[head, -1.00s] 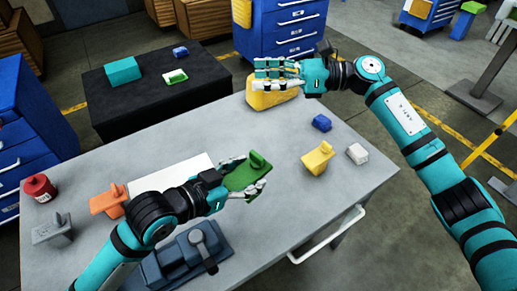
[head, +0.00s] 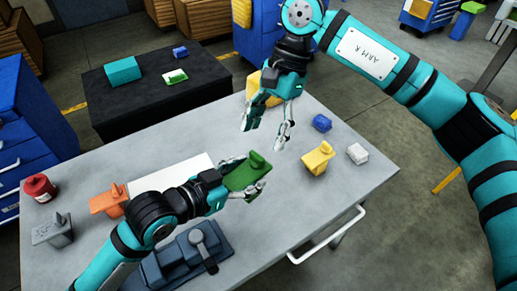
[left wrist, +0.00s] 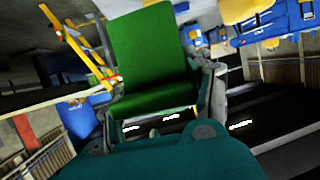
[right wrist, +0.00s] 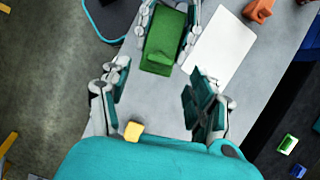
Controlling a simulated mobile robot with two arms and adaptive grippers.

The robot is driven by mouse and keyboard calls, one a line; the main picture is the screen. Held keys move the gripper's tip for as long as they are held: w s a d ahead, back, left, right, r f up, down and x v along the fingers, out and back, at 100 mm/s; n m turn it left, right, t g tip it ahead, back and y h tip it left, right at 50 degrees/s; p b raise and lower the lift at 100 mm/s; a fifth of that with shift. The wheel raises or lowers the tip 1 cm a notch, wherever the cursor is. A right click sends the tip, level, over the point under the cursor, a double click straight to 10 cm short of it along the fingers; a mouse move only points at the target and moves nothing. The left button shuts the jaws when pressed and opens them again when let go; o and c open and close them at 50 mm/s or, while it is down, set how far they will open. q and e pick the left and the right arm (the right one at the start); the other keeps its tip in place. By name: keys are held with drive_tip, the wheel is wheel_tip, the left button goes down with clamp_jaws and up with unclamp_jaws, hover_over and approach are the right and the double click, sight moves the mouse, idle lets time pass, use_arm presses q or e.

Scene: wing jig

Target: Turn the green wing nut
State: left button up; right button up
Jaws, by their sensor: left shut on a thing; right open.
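The green wing nut (head: 243,177) is a flat green block with a raised rounded wing on top. My left gripper (head: 247,180) is shut on it and seems to hold it above the table. In the left wrist view its flat green face (left wrist: 150,60) fills the space between the fingers. My right gripper (head: 263,133) is open and empty, above and behind the nut, fingers pointing down. In the right wrist view the green nut (right wrist: 160,52) lies ahead of the open fingers, apart from them, with its wing facing this camera.
On the grey table (head: 290,220) are a yellow wing-topped block (head: 318,160), a blue block (head: 322,123), a white block (head: 357,153), an orange piece (head: 108,201), a grey piece (head: 52,231), a red can (head: 39,188), a white sheet (head: 172,176) and a blue-grey fixture (head: 180,265).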

sight(257, 154)
drive_tip(key=shift+x, duration=2.7)
drive_tip(key=c, duration=1.2)
drive_tip(key=shift+o, duration=0.2)
